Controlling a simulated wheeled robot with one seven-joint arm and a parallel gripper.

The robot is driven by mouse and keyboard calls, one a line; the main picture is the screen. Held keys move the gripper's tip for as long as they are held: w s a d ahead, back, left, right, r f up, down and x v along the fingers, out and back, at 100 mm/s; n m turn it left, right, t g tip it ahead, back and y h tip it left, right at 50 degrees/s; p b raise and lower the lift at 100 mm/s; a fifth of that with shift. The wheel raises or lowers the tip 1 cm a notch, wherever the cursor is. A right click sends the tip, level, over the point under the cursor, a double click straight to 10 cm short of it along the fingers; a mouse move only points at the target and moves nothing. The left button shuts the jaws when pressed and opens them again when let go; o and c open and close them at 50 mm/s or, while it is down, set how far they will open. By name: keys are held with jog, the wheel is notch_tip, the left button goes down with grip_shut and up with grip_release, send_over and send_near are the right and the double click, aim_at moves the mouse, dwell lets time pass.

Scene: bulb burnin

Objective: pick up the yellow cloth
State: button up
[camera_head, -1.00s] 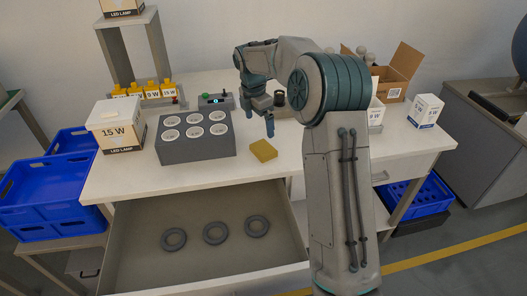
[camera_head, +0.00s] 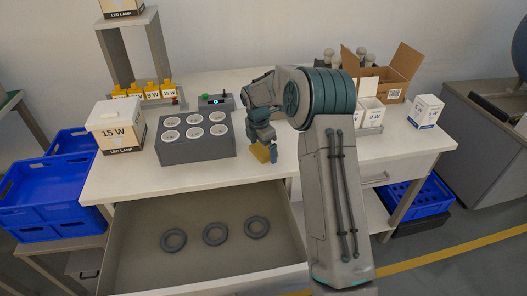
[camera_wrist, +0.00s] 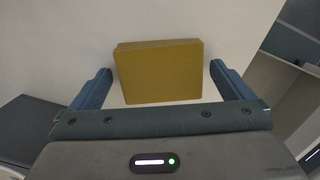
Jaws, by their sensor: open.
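The yellow cloth (camera_head: 260,153) is a small folded block on the white table, right of the grey socket box; my gripper hides part of it in the head view. In the wrist view the cloth (camera_wrist: 158,72) lies flat, ahead of and between my two blue fingers. My gripper (camera_head: 263,155) is open just above the cloth, and it also shows in the wrist view (camera_wrist: 160,88) with a gap on each side of the cloth. I cannot tell its exact height above the table.
The grey box with round sockets (camera_head: 195,152) stands left of the cloth. The drawer (camera_head: 150,210) below is open, with three grey rings inside. A control box with a green button (camera_head: 216,101) is behind. White cartons (camera_head: 427,111) and an open cardboard box (camera_head: 397,75) stand right.

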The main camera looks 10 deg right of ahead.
jog(key=c, duration=1)
